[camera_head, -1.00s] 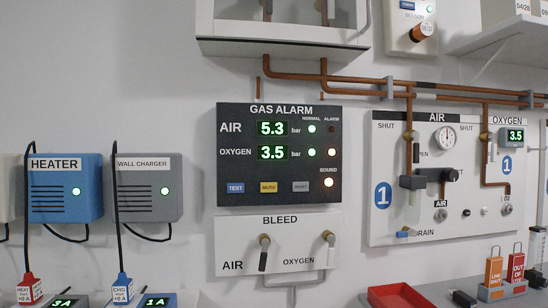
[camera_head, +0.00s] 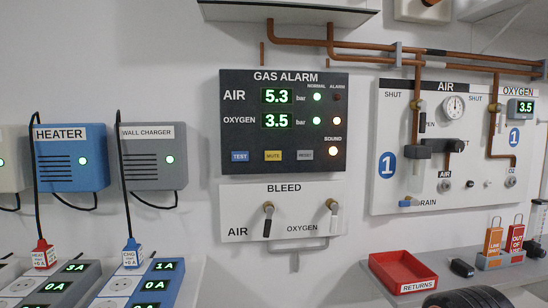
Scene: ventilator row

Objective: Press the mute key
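The mute key (camera_head: 273,156) is a yellow button marked MUTE on the dark gas alarm panel (camera_head: 240,132). It sits between the blue test key (camera_head: 240,156) and the grey reset key (camera_head: 305,155). The panel reads AIR 5.3 bar and OXYGEN 3.5 bar, with both green normal lamps lit. The oxygen alarm lamp (camera_head: 336,121) and the sound lamp (camera_head: 331,155) glow; the air alarm lamp (camera_head: 336,97) is dark.
The bleed panel (camera_head: 285,225) with two levers is below the alarm. A red returns tray (camera_head: 388,262) and a black cylinder (camera_head: 462,268) are on the bench. Another dark rounded shape (camera_head: 470,298) is cut off at the bottom edge. Copper pipes (camera_head: 300,40) run above.

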